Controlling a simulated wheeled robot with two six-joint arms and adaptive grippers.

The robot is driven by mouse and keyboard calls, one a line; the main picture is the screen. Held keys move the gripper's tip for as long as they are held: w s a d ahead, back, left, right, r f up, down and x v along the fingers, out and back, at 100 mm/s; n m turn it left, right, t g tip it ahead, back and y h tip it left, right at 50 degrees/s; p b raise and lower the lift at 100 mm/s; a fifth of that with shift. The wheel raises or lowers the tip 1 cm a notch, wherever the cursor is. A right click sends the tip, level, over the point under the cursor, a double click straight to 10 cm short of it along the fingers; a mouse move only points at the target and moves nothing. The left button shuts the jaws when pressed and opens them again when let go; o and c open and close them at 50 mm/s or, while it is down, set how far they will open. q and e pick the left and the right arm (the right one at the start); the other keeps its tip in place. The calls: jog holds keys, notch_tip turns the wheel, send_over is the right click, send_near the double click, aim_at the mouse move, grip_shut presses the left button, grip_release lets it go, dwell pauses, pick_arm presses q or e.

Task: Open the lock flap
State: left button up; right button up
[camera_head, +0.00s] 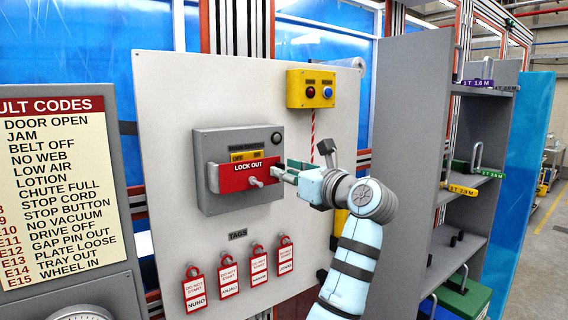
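The red lock flap (240,178), lettered LOCK OUT, lies across the front of the grey main switch box (211,143) on a pale panel. A small pale knob (254,182) sticks out from the flap's lower middle. The wrist hides part of the panel to the right of the box.
Red-and-white tags (226,277) hang below the box. A yellow button box (310,88) is above right. A grey shelf unit (408,130) stands close to the right of my arm. A fault codes board (60,190) is at the left.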

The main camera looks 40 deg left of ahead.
pick_arm(q)
jog(key=shift+a+r, duration=0.1)
jog(key=shift+a, duration=0.45)
jog(key=shift+w, duration=0.15)
grip_shut()
